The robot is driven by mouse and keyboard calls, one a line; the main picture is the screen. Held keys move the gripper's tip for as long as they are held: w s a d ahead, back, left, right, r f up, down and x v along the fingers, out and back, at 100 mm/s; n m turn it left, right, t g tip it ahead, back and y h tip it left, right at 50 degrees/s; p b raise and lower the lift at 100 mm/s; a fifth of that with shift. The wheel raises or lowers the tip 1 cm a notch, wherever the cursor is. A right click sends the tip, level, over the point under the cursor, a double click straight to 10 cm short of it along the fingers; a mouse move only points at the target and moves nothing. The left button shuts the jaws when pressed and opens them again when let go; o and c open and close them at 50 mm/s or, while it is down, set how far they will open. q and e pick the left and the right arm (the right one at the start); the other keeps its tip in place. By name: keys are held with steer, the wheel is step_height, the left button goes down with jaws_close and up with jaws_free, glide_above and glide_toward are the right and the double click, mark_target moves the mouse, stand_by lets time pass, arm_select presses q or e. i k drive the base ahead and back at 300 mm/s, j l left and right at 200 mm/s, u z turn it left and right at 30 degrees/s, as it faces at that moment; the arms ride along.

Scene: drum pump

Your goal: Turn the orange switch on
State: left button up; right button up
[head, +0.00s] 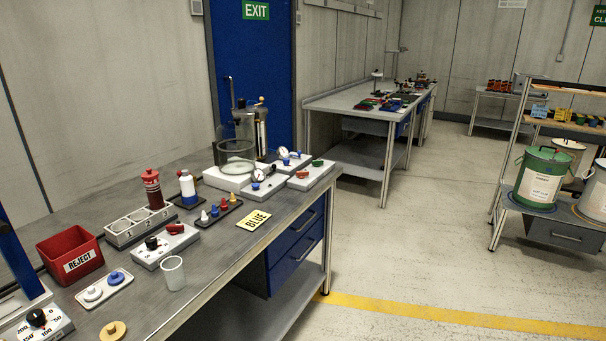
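Neither of my grippers shows in the head view. I cannot clearly make out an orange switch. A red switch or handle (175,229) sits on a white control box (165,246) with a black knob, on the near workbench. A red handle (302,174) and a green one (317,163) sit on a white valve block (306,181) farther back on that bench. A tan-orange round knob or disc (112,331) is at the bottom edge, partly cut off.
The bench also holds a red REJECT bin (70,255), a clear cup (173,272), a yellow BLUE card (254,220) and a glass vessel (236,155). The floor (400,245) between is clear.

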mark_target(301, 174)
steer(key=i+l, duration=0.5)
steer(key=i+l+u, duration=0.15)
steer(key=i+l, duration=0.9)
steer(key=i+l+u, duration=0.15)
steer(key=i+l, duration=0.35)
steer(key=l, duration=0.15)
steer(key=i+l, duration=0.45)
steer(key=l, duration=0.2)
